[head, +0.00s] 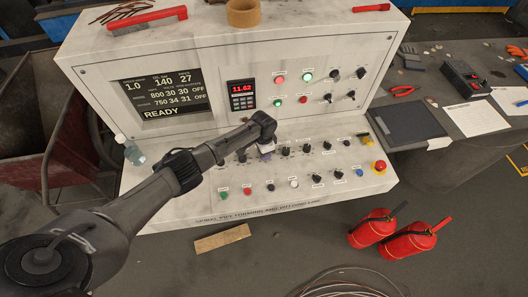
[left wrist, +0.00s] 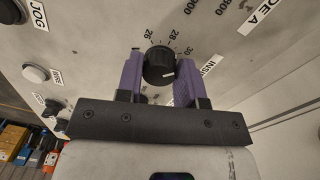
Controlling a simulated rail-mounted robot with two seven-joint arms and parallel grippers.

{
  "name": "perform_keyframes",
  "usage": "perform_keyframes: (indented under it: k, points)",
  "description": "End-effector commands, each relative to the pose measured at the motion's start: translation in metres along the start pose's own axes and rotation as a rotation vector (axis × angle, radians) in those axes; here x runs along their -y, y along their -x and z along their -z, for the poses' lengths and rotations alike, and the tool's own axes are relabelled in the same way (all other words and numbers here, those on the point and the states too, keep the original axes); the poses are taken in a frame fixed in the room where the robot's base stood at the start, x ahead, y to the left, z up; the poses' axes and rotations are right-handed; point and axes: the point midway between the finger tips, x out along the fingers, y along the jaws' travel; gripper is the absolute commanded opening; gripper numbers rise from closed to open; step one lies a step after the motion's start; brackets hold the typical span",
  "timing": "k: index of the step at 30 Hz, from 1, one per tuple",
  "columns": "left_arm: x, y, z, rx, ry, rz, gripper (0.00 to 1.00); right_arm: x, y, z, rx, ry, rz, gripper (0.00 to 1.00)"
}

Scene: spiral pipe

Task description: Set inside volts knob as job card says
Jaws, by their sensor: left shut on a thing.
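My left gripper (head: 265,150) reaches over the lower sloped panel of the control console (head: 240,205). In the left wrist view its purple fingers (left wrist: 158,75) are shut on a black round knob (left wrist: 158,62), one finger on each side. A scale around the knob shows 26, 28 and 30, and a partly hidden label beside it begins "INSI" (left wrist: 208,65). The knob's pointer is not clear. The console screen (head: 160,90) reads READY, with rows of 800 30 30 OFF and 750 34 31 OFF. My right gripper is not in view.
A small meter (head: 242,94) reads 11.62. Other knobs and a red emergency button (head: 379,166) sit nearby on the panel. White sheets (head: 474,118) lie on the right bench; their text is unreadable. A bottle (head: 132,152) stands at the console's left edge. Fire extinguishers (head: 408,242) stand on the floor.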

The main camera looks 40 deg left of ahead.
Motion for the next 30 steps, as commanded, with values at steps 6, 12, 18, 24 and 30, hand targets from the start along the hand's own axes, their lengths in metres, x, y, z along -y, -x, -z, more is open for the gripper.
perform_keyframes:
  k: [6, 12, 18, 24, 30]
  points:
    - [-0.0005, 0.0007, 0.0016, 0.008, -0.206, -0.001, 0.11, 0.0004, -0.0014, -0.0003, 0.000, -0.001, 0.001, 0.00]
    - [-0.0006, 0.0006, 0.0017, 0.019, -0.396, -0.001, 0.11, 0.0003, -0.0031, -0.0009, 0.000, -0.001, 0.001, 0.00]
    - [-0.0006, 0.0006, 0.0020, 0.029, -0.586, 0.000, 0.11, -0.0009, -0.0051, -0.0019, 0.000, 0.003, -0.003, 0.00]
    - [-0.0006, 0.0005, 0.0021, 0.040, -0.777, 0.000, 0.11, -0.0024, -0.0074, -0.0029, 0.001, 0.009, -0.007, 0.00]
    - [-0.0004, 0.0006, 0.0020, 0.051, -0.966, 0.000, 0.11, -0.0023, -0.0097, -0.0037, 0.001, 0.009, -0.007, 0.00]
